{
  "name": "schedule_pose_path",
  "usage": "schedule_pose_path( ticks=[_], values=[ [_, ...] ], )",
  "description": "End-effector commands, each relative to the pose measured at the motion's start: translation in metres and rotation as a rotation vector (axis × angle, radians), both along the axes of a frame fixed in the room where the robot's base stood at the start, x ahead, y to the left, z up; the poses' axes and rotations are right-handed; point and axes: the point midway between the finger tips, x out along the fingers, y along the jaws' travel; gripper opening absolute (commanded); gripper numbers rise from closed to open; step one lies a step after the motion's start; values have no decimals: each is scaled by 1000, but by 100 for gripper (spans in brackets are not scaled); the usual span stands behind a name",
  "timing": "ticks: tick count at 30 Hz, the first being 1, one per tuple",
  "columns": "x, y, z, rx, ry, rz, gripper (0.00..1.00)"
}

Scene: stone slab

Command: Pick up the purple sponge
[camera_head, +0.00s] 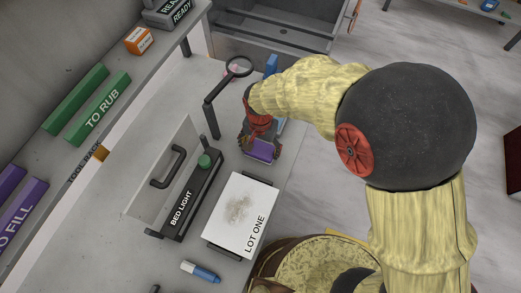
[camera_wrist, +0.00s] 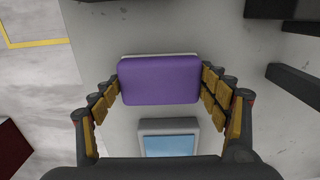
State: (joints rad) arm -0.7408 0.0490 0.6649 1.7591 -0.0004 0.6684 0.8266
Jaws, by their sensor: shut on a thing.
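The purple sponge (camera_wrist: 160,81) lies between the two fingers of my gripper (camera_wrist: 160,85) in the wrist view. It is a rounded purple block with a pale strip along its far edge. The finger pads are at its left and right sides, and my gripper is shut on it. In the head view, the sponge (camera_head: 261,150) shows under my gripper (camera_head: 260,140), close to the slab's right edge. Whether it rests on the slab or is lifted cannot be told.
A blue-screened grey device (camera_wrist: 170,140) lies close to the sponge. A blue marker (camera_head: 201,271) lies toward the front. Floor lies beyond the right edge.

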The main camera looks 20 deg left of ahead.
Motion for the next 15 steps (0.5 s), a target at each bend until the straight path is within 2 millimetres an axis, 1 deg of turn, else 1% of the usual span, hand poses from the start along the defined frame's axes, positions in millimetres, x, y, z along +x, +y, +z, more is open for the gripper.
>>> schedule_pose_path(
  ticks=[3,10,15],
  values=[
    [0,0,0,0,0,0,58],
    [0,0,1,0,0,0,58],
    [0,0,10,1,-1,0,58]
  ],
)
